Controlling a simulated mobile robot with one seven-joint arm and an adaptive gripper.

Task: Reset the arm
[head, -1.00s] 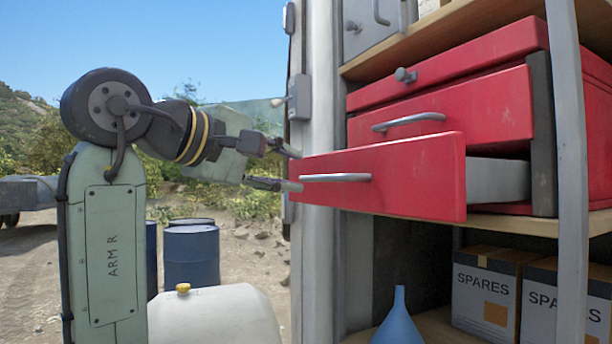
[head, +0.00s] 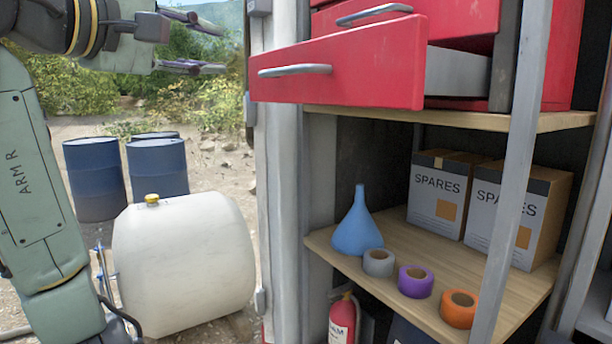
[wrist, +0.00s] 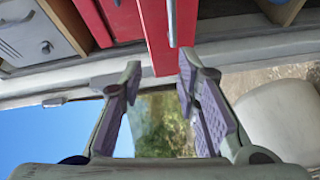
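My gripper (head: 224,49) is at the upper left of the head view, left of the open red drawer (head: 345,68). Its two fingers are spread apart with nothing between them. The drawer's grey handle (head: 295,71) is just right of the lower fingertip in the picture, and a gap shows between them. In the wrist view the open fingers (wrist: 160,66) frame the drawer front (wrist: 155,35) beyond the tips, and the handle (wrist: 172,22) is above them. My arm reaches in from the left edge, partly cut off by the frame.
A white tank (head: 185,260) and blue drums (head: 158,168) stand on the ground at left. The shelf below the drawer (head: 400,235) holds a blue funnel (head: 358,230), several tape rolls (head: 415,281) and SPARES boxes (head: 440,195). A red extinguisher (head: 342,320) stands lower.

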